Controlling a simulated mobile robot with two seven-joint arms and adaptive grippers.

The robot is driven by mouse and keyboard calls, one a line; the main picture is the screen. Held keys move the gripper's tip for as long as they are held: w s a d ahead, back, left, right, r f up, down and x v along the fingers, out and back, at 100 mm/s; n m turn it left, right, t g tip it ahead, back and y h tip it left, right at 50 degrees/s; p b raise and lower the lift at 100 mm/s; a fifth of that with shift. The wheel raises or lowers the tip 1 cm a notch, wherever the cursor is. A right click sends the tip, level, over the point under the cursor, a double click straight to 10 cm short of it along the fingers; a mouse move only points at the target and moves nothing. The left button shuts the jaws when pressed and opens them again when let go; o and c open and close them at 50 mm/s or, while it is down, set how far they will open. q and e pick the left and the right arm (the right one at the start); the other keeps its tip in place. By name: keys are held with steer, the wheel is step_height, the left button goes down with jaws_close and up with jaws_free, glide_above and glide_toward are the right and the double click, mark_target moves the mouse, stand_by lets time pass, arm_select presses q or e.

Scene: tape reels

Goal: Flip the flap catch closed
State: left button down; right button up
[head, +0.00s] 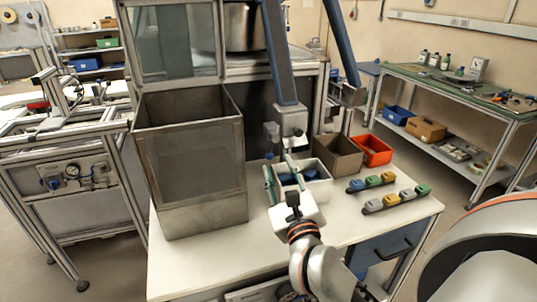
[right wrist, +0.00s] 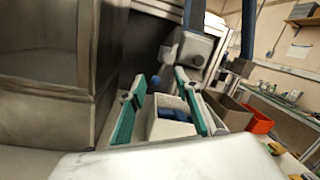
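My right gripper (head: 283,176) is open and empty, with its teal fingers spread above the front worktop and in front of the machine. It also shows open in the right wrist view (right wrist: 160,100). A light grey block (head: 292,119) hangs at the lower end of a blue-grey bar, beyond the fingertips, with a small darker knob-like part (head: 271,131) at its left. The block is also beyond the fingers in the right wrist view (right wrist: 196,50). I cannot tell for sure which part is the flap catch or how it stands. My left gripper is out of view.
A white bin (head: 316,188) with blue contents lies just beyond the fingers. A brown bin (head: 338,155), a red bin (head: 374,151) and coloured blocks (head: 374,182) stand to the right. A tall metal box (head: 190,165) is close on the left. The front worktop (head: 195,262) has bare room.

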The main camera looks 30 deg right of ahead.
mark_target(270, 158)
steer(key=shift+m+g+y, duration=0.3)
steer(key=shift+m+g, duration=0.4)
steer(key=shift+m, duration=0.2)
steer(key=shift+w+d+f+p, duration=0.15)
steer(key=shift+w+d+f, duration=0.35)
steer(key=shift+w, duration=0.9)
steer(key=shift+w+d+f+p, duration=0.1)
steer(key=shift+w+d+f, duration=0.4)
steer(key=shift+w, duration=0.85)
steer(key=shift+w+d+f+p, duration=0.15)
steer(key=shift+w+d+f, duration=0.3)
steer(key=shift+w, duration=0.95)
steer(key=shift+d, duration=0.1)
jaws_close()
